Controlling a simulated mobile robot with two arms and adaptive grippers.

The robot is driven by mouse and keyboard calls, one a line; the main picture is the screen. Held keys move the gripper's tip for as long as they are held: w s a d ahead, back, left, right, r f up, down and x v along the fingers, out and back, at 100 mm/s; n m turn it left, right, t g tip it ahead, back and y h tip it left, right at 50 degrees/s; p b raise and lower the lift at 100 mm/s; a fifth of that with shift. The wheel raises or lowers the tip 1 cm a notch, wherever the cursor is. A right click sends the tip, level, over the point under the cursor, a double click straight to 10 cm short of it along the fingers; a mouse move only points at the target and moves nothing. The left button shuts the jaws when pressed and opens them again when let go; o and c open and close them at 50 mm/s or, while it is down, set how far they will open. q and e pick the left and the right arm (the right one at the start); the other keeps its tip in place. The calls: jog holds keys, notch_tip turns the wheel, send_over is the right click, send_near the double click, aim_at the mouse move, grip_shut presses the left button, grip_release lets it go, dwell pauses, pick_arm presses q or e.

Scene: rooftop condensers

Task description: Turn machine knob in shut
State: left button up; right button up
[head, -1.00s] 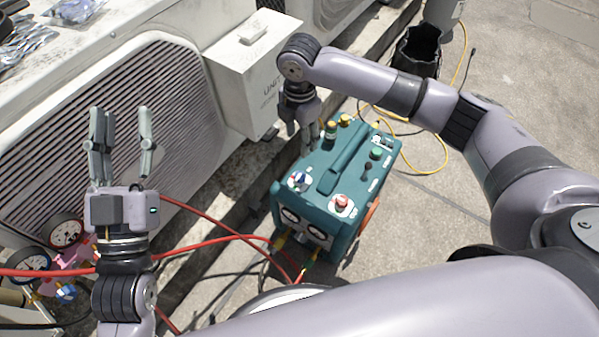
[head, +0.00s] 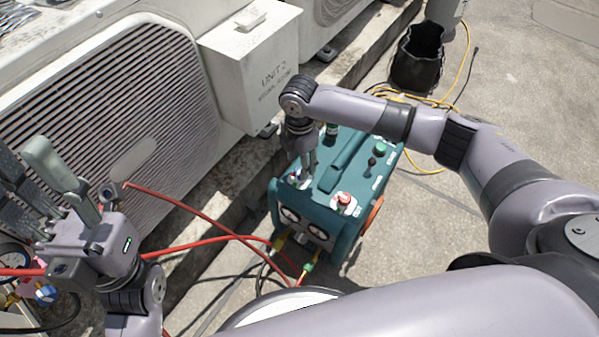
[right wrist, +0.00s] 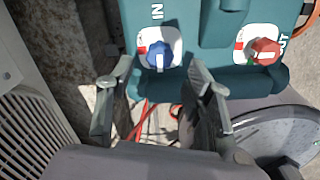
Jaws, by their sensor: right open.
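The teal machine (head: 325,205) stands on the concrete floor in the head view. Its blue knob, labelled IN, sits on a white and red plate in the right wrist view (right wrist: 160,54); a pale mark on it points down in that picture. In the head view the blue knob (head: 297,176) is partly hidden by my right gripper (head: 305,172). In the right wrist view my right gripper (right wrist: 158,76) is open, its fingertips either side of the knob's lower edge; contact cannot be told. My left gripper (head: 30,160) is open and empty at the far left.
A red knob marked OUT (right wrist: 265,50) sits right of the blue one. Red hoses (head: 205,242) run to the machine's front. White condensers with a box (head: 255,85) stand behind. A black bucket (head: 417,60) and yellow cable lie at the back right.

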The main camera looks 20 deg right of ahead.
notch_tip(320, 180, down, 4)
jog(key=shift+f+b, duration=0.1)
jog(key=shift+b, duration=0.55)
grip_shut()
